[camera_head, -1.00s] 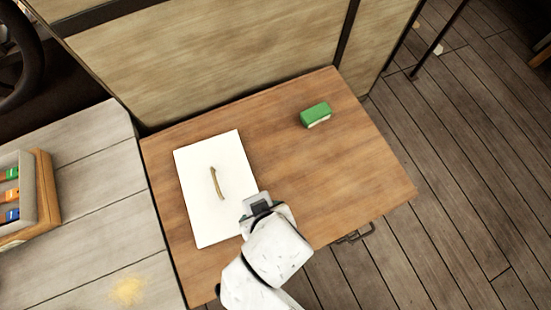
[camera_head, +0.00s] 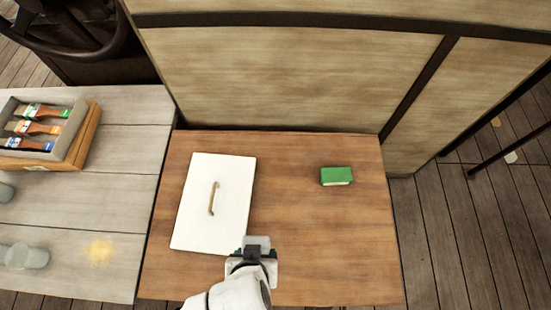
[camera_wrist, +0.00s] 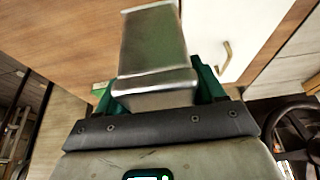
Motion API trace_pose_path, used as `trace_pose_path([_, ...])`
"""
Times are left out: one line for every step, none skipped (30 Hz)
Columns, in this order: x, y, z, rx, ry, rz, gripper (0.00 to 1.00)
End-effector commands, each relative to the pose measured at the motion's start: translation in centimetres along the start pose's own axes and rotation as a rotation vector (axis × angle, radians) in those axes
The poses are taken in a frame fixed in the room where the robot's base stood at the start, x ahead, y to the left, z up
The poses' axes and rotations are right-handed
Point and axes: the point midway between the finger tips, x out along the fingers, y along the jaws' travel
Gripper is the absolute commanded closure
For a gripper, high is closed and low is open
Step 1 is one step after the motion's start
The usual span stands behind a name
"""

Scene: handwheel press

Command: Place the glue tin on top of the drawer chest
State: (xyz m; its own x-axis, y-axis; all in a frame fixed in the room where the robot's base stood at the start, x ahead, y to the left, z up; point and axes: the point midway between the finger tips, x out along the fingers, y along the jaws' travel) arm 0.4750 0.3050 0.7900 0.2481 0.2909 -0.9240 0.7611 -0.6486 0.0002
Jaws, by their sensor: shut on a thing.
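The glue tin is a plain grey metal block-like can (camera_wrist: 153,45), held between the green fingers of my gripper in the wrist view. In the head view its small grey top (camera_head: 258,242) shows at the end of my arm. My gripper (camera_head: 252,257) is shut on it. The drawer chest appears to be the brown wooden-topped piece (camera_head: 300,225) in the middle of the head view. The tin overlaps the near part of this top, close to the white panel. I cannot tell whether it touches the top.
A white panel (camera_head: 235,190) with a brass handle lies on the left of the brown top. A green block (camera_head: 336,175) lies at its right. A grey plank bench (camera_head: 120,190) with a brush box (camera_head: 85,140) adjoins on the left. The top's right front is clear.

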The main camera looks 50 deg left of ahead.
Motion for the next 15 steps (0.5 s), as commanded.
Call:
trace_pose_path([0.8, 0.4, -1.1, 0.0, 0.005, 0.002, 0.84])
trace_pose_path([1.3, 0.6, -1.6, 0.001, 0.005, 0.002, 0.84])
trace_pose_path([2.0, 0.9, -2.2, 0.0, 0.004, 0.003, 0.84])
trace_pose_path([2.5, 1.0, -2.6, 0.0, 0.004, 0.002, 0.84])
trace_pose_path([3.0, 1.2, -3.1, 0.001, 0.004, 0.002, 0.84])
trace_pose_path([3.7, 1.5, -3.7, 0.001, 0.004, 0.002, 0.84])
trace_pose_path([4.1, 1.7, -4.2, 0.001, 0.004, 0.002, 0.84])
trace_pose_path([4.6, 1.9, -4.6, 0.001, 0.004, 0.002, 0.84])
trace_pose_path([5.7, 2.0, -4.7, 0.0, 0.001, 0.002, 0.84])
trace_pose_path([6.3, 2.1, -4.8, 0.0, 0.0, 0.002, 0.84])
trace_pose_path([7.0, 2.3, -5.0, 0.001, 0.001, 0.002, 0.84])
trace_pose_path([7.8, 2.4, -5.3, 0.001, 0.001, 0.001, 0.84])
trace_pose_path([8.4, 2.5, -5.4, 0.0, 0.001, 0.001, 0.84])
trace_pose_path([8.9, 2.6, -5.6, 0.0, 0.001, 0.001, 0.84])
trace_pose_path([9.5, 2.8, -5.8, 0.0, 0.002, 0.001, 0.84])
